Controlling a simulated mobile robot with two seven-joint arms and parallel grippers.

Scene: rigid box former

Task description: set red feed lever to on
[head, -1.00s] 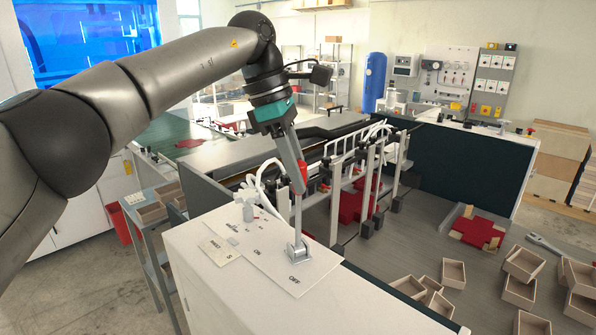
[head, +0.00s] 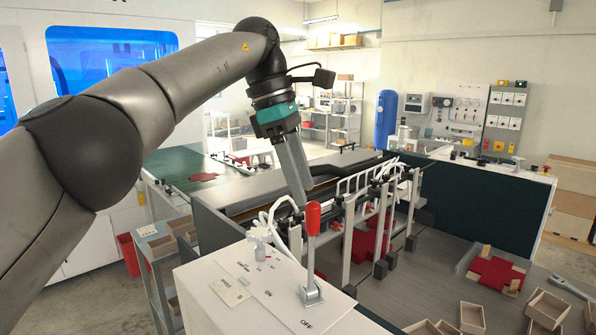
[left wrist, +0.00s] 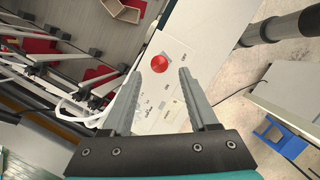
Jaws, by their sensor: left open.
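The red feed lever (head: 313,219) has a red grip on a grey stem and stands roughly upright on a white cabinet top. Its metal base sits by the printed words ON and OFF. The red grip also shows end-on in the left wrist view (left wrist: 160,63). My left gripper (head: 302,202) is beside and slightly left of the grip in the head view. In the left wrist view its two fingers (left wrist: 158,76) are spread wide, with the red grip beyond the tips and between their lines. Nothing is held. My right gripper is not in view.
The white cabinet (head: 225,310) carries a small knob and white hoses (head: 268,215). Behind stands the machine frame with white guards (head: 365,180). Small boxes (head: 547,309) and a red cross-shaped blank (head: 495,270) lie to the right. A blue stool (left wrist: 280,137) shows in the left wrist view.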

